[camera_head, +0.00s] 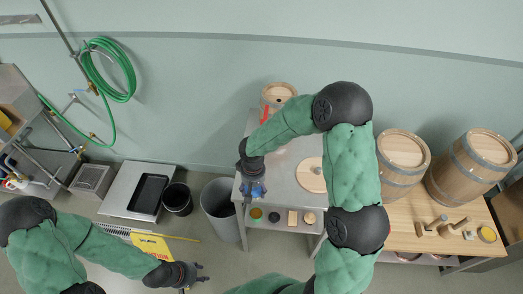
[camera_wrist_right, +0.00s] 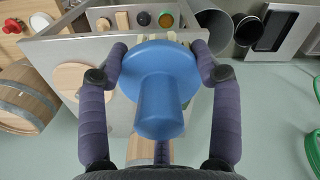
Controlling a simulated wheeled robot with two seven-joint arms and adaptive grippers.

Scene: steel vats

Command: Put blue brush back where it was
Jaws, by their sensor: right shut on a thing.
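The blue brush (camera_wrist_right: 165,85) is in my right gripper (camera_wrist_right: 160,55). In the right wrist view its round blue disc lies between the two fingers, and its thick handle points toward the camera. Its bristle side is mostly hidden, with a pale edge showing behind the disc. In the head view the right gripper (camera_head: 252,188) and the blue brush (camera_head: 259,190) are over the left edge of the steel table (camera_head: 283,178). My left gripper (camera_head: 197,274) is open and empty, low at the bottom of the head view.
A grey bin (camera_head: 219,208) stands left. A yellow sign (camera_head: 150,243) is near my left arm. Barrels (camera_head: 470,168) stand right.

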